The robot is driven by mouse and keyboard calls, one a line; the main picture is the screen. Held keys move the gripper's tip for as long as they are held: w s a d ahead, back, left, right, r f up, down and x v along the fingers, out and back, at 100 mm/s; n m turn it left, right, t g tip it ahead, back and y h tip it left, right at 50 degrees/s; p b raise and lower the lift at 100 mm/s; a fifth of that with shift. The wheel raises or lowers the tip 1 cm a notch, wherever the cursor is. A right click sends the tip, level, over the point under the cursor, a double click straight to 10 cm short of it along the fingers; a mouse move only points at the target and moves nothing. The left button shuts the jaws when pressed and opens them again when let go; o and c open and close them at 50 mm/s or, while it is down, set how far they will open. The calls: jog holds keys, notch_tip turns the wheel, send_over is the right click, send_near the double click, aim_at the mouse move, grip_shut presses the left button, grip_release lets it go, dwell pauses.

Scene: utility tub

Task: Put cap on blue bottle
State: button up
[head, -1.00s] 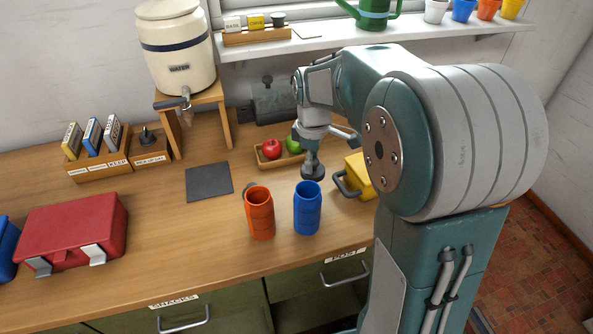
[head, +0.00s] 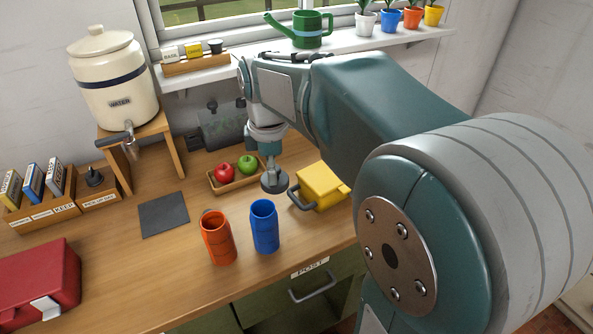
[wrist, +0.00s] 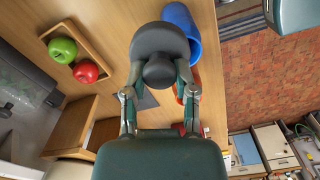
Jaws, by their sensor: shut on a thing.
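The blue bottle (head: 265,230) stands upright and open-topped on the counter in the head view. My gripper (head: 270,162) is shut on a dark grey cap (head: 274,183), held above the counter behind the blue bottle and slightly right of it. In the wrist view, the cap (wrist: 160,42) sits between my fingertips (wrist: 158,74). It hides part of the blue bottle (wrist: 183,18) beyond it. The cap and bottle are apart in the head view.
A yellow box (head: 322,187) with a grey handle is to the right. A wooden tray (head: 222,187) with red and green apples lies behind. A dark mat (head: 163,214) lies left.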

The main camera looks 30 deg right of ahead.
aim_at(260, 208)
jog(key=shift+n, duration=0.9)
jog(key=a, duration=0.1)
jog(key=s+a+r, duration=0.2)
jog(key=a, duration=0.1)
jog(key=shift+w+d+f, duration=0.1)
jog(key=shift+f, duration=3)
jog(key=shift+f, duration=0.1)
jog(key=o, duration=0.9)
jog(key=o, duration=0.3)
jog(key=shift+o, duration=0.2)
